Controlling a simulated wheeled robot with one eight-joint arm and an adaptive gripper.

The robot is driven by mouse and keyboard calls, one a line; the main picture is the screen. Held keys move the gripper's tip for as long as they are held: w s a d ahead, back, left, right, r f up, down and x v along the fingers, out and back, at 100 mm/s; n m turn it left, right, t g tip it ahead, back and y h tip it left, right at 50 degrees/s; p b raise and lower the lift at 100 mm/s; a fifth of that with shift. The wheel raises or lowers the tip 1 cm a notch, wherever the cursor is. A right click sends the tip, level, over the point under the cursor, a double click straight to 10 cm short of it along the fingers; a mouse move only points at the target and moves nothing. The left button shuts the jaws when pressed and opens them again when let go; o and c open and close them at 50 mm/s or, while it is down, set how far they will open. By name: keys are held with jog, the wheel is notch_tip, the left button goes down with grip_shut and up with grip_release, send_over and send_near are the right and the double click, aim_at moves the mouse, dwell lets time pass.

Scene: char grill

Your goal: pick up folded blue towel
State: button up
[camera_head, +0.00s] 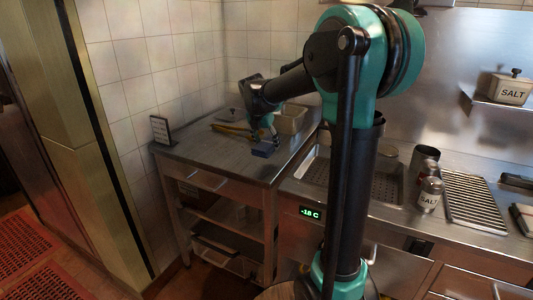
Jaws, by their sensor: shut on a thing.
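The folded blue towel (263,150) is a small dark blue bundle on the steel side table (190,153), near the table's right side. My gripper (266,141) is directly over the towel and points down at it. Its fingers are small in this view and meet the towel's top, shut on it. The towel appears to be at or very near the table top; I cannot tell whether there is a gap under it. The arm comes in from the right and hides part of the back of the table.
Yellow-handled tongs (231,129) lie left of the towel. A light bin (291,119) stands behind it at the right. A small sign (161,130) stands at the table's left.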

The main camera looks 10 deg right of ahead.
aim_at(267, 143)
notch_tip(267, 143, up, 14)
jog(key=shift+r, duration=0.2)
